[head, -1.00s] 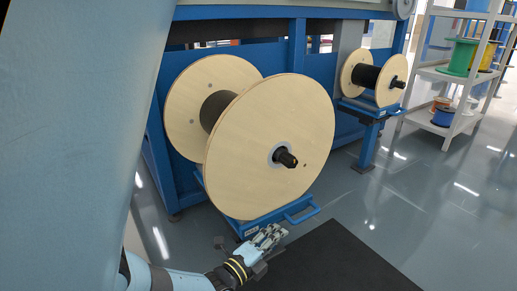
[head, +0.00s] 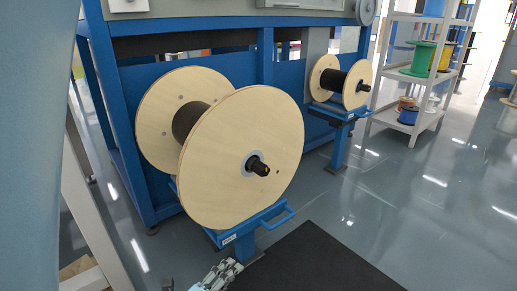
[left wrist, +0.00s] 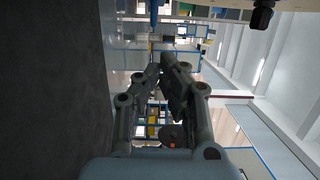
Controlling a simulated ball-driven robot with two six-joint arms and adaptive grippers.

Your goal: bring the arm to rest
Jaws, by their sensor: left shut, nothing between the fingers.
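My left gripper (head: 222,276) shows only in part at the bottom edge of the head view, below the large reel's stand. In the left wrist view its two grey fingers (left wrist: 164,72) come together at the tips, with nothing between them. The rest of the left arm is below the head picture. My right gripper is in neither view.
A large wooden cable reel (head: 240,160) sits on a blue stand (head: 240,228) with a handle. A smaller reel (head: 343,82) stands behind it. A white shelf (head: 400,98) with coloured spools is at the right. A dark mat (head: 325,262) and open grey floor lie in front.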

